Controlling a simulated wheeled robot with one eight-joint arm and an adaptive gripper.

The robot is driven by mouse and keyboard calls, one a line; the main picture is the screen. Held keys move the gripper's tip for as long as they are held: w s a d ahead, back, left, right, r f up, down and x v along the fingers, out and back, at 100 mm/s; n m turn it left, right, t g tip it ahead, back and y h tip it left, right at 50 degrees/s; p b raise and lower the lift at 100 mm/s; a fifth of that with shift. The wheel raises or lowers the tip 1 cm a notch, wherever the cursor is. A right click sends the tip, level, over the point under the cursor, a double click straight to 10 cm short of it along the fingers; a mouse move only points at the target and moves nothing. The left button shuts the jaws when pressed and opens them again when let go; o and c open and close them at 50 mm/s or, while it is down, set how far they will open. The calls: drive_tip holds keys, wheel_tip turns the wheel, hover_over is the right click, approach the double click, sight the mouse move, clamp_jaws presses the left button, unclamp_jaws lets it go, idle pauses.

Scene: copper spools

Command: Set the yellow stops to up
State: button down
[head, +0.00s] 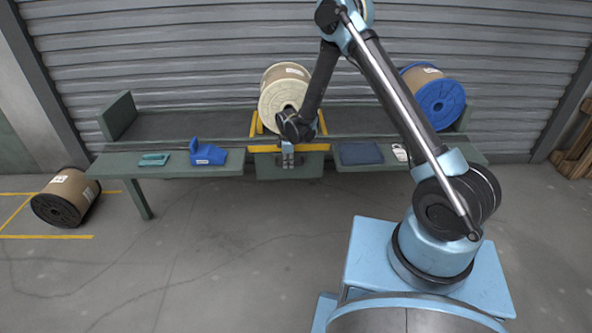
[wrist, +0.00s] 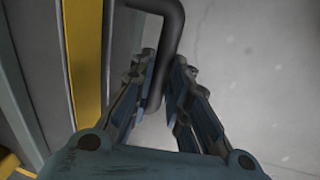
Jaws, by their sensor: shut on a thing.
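A yellow upright piece (head: 254,124) stands at the left of the pale spool (head: 285,84), and another yellow upright (head: 322,123) stands at its right. They look like the stops; how far they are raised is hard to tell. A yellow strip (head: 311,147) runs along the bench front, and a yellow bar (wrist: 86,60) shows in the wrist view. My gripper (head: 288,160) is low at the front of the green centre section. In the wrist view my gripper (wrist: 164,75) has its fingers closed on a dark bent handle (wrist: 170,30). The handle is hidden in the head view.
The green bench (head: 180,122) also holds a blue spool (head: 436,94), a blue block (head: 207,153), a teal cloth-like item (head: 154,160) and a dark blue mat (head: 361,153). A brown spool (head: 67,197) lies on the floor at left. The floor before the bench is clear.

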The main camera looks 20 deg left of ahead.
drive_tip(key=shift+w+d+r, duration=0.2)
drive_tip(key=shift+r, duration=1.05)
drive_tip(key=shift+a, duration=0.1)
drive_tip(key=c, duration=1.5)
unclamp_jaws()
drive_tip(key=shift+c, duration=0.2)
drive_tip(key=shift+s, duration=0.1)
drive_tip(key=shift+r, duration=0.1)
wheel_tip(320, 180, up, 12)
drive_tip(key=s, duration=0.2)
drive_tip(key=shift+d+f, duration=0.25)
drive_tip(key=shift+d, duration=0.05)
